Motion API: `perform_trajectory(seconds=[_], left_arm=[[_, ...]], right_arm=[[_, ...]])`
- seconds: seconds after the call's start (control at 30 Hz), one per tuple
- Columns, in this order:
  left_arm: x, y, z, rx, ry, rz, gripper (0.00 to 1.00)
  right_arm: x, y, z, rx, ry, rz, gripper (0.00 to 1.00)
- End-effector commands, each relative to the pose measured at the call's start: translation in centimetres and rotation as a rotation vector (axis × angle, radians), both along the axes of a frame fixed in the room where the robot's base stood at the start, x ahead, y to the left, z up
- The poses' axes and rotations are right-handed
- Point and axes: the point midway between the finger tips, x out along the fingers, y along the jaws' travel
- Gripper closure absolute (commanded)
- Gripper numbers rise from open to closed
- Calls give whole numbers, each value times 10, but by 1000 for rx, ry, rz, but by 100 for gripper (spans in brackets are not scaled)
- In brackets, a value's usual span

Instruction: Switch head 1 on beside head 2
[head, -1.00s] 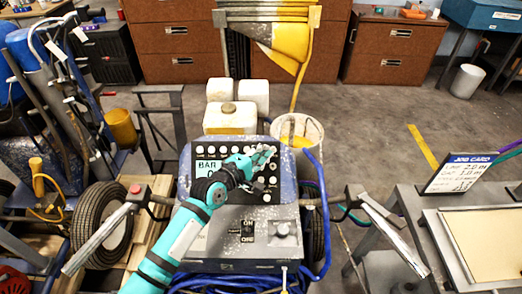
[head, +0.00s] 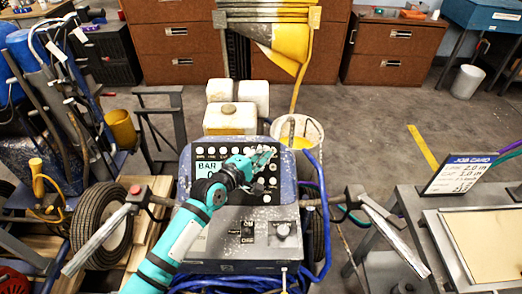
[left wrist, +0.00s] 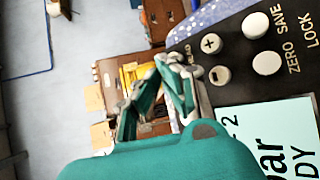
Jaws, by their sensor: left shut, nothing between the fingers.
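The striper's control panel (head: 203,180) sits in the middle of the head view, with rows of round white buttons and a pale display (head: 207,168) reading BAR. I cannot tell which buttons belong to head 1 or head 2. My left gripper (head: 270,154) is shut and empty, over the right part of the panel, hiding some buttons. In the left wrist view the shut fingers (left wrist: 172,68) show near a plus button (left wrist: 211,43) and a minus button (left wrist: 217,75); contact cannot be told. SAVE, ZERO and LOCK labels are beside other buttons. My right gripper is out of view.
Below the panel are an ON switch (head: 248,227) and a grey knob (head: 283,229). A white bucket (head: 312,135) and pale tanks (head: 230,119) stand behind. Handlebars flank the machine. A job card (head: 459,174) stands on the right table.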

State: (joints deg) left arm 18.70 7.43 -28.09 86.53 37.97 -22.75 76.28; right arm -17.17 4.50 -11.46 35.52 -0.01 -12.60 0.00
Motion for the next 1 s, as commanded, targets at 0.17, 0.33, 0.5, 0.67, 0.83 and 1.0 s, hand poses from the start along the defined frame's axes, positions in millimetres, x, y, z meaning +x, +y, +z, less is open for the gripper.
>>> perform_trajectory(seconds=[0.17, 0.33, 0.5, 0.67, 0.83, 1.0], left_arm=[[2, 0, -3, 0, 0, 0, 100], [6, 0, -7, 0, 0, 0, 100], [6, 0, -6, 0, 0, 0, 100], [6, 0, -6, 0, 0, 0, 100], [7, 0, -7, 0, 0, 0, 100], [9, 0, -9, 0, 0, 0, 100]], right_arm=[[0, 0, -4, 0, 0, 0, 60], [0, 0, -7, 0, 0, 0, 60], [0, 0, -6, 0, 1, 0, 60], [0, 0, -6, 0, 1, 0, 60], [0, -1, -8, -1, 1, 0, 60], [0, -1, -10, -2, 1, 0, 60]])
